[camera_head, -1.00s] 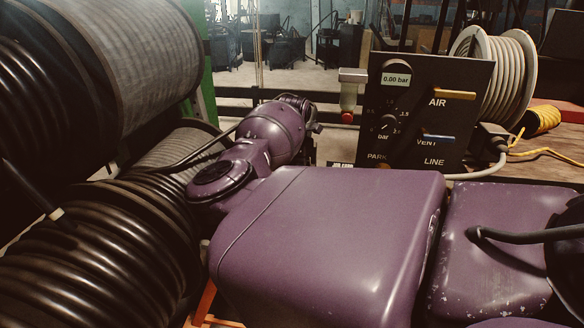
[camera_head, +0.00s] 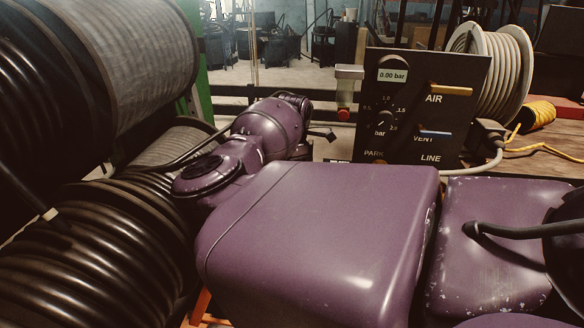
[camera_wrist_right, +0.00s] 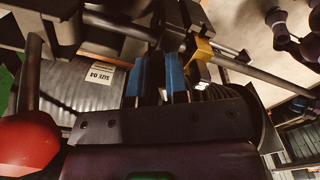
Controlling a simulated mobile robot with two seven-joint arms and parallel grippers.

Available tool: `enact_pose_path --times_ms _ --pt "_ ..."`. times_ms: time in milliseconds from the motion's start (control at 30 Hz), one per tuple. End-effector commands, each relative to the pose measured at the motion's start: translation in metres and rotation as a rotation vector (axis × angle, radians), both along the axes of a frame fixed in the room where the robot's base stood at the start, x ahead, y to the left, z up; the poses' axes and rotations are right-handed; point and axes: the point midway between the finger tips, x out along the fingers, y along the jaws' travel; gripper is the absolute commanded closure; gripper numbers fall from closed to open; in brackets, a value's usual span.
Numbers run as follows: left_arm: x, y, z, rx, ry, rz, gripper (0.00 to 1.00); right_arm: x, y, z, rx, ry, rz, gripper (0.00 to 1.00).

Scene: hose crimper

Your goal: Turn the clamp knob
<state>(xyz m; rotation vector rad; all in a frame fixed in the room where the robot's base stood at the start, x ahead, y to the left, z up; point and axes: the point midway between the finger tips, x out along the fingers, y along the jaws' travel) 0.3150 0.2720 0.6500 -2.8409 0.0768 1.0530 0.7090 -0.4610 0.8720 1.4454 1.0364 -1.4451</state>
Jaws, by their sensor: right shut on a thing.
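In the right wrist view, the two blue-padded fingers of my right gripper (camera_wrist_right: 160,78) stand close together around a narrow dark part (camera_wrist_right: 159,75). I cannot tell whether this part is the clamp knob, as the fingers and mount hide most of it. A rounded red thing (camera_wrist_right: 25,145) sits at the lower left of that view, apart from the fingers. In the head view, purple arm links of mine fill the middle, and no fingertips can be made out there. My left gripper is not in view.
A black panel (camera_head: 432,75) with a 0.00 bar display, a dial and yellow and blue levers stands behind the arm. Large hose reels (camera_head: 80,230) crowd the left. A SIZE 03 label (camera_wrist_right: 101,73) shows beside the fingers.

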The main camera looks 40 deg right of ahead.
Motion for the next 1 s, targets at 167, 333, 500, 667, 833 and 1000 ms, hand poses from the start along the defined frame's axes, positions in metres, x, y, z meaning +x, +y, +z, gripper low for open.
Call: enact_pose_path --times_ms 167,333,500,667,833,1000 --pt "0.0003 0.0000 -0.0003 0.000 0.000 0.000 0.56 -0.0009 0.0008 -0.0023 0.002 0.003 -0.015 1.00" --pt "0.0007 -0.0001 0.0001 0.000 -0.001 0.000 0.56 -0.0009 0.0008 -0.0022 0.002 0.003 -0.015 1.00" --pt "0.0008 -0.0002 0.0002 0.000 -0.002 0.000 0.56 -0.0009 0.0008 -0.0022 0.002 0.003 -0.014 0.82" --pt "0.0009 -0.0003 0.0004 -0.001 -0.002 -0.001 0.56 -0.0006 0.0006 -0.0016 0.002 0.003 -0.014 0.60" --pt "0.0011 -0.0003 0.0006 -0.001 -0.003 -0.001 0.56 -0.0004 0.0003 -0.0007 0.000 0.001 -0.014 0.60" --pt "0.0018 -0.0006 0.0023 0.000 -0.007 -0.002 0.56 -0.0002 0.0002 0.0045 0.001 -0.001 -0.014 0.60"
